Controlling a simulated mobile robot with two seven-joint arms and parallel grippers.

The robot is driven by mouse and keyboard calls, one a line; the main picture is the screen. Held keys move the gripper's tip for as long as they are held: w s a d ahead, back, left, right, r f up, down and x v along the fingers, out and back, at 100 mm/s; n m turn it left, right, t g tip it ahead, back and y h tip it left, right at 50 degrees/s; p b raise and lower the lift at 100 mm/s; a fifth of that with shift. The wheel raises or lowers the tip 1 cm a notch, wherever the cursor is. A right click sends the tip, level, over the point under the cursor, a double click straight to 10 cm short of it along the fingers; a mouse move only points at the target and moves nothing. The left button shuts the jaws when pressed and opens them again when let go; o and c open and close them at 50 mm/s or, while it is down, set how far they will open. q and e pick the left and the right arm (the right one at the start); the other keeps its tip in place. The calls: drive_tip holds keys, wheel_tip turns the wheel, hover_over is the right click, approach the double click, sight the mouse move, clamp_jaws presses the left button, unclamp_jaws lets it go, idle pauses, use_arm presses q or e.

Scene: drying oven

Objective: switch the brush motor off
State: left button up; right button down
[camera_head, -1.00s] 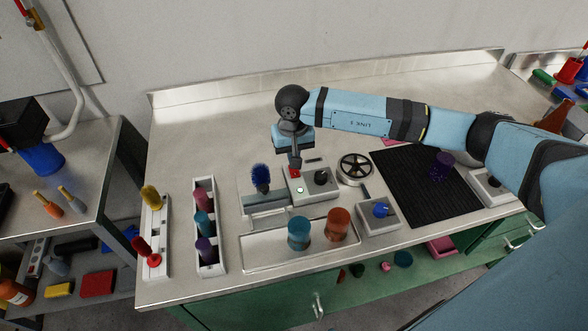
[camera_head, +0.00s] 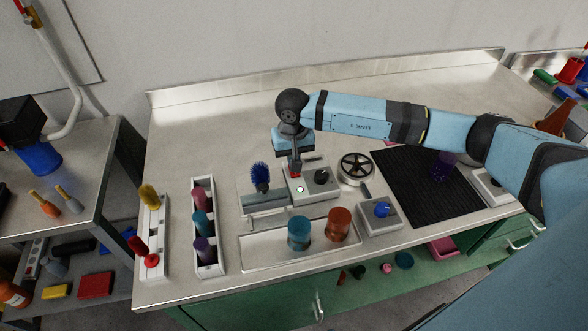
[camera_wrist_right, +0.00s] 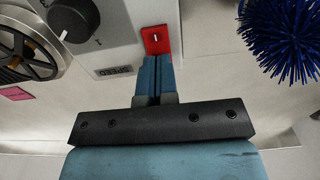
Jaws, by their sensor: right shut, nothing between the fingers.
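The brush motor's control box (camera_head: 325,190) is white, with a black knob (camera_head: 321,176), a round lamp (camera_head: 300,189) that looks white, and a red rocker switch (camera_wrist_right: 155,40). The blue bristle brush (camera_head: 260,175) stands just left of the box; it also shows in the right wrist view (camera_wrist_right: 284,38). My right gripper (camera_wrist_right: 155,62) is shut and empty, pointing down. Its fingertips are at the red switch's edge and cover part of it; contact cannot be told for certain. My left gripper is not in view.
A tray (camera_head: 270,256) with teal and orange beakers is in front of the box. A wheel device (camera_head: 356,168) and a second box with a blue knob (camera_head: 381,212) stand to the right. Bottle racks (camera_head: 206,225) are left. The back of the bench is clear.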

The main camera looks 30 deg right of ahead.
drive_tip(key=shift+f+b, duration=0.35)
drive_tip(key=shift+f, duration=0.05)
drive_tip(key=shift+r, duration=0.1)
drive_tip(key=shift+r+p, duration=1.3)
drive_tip(key=shift+r, duration=2.15)
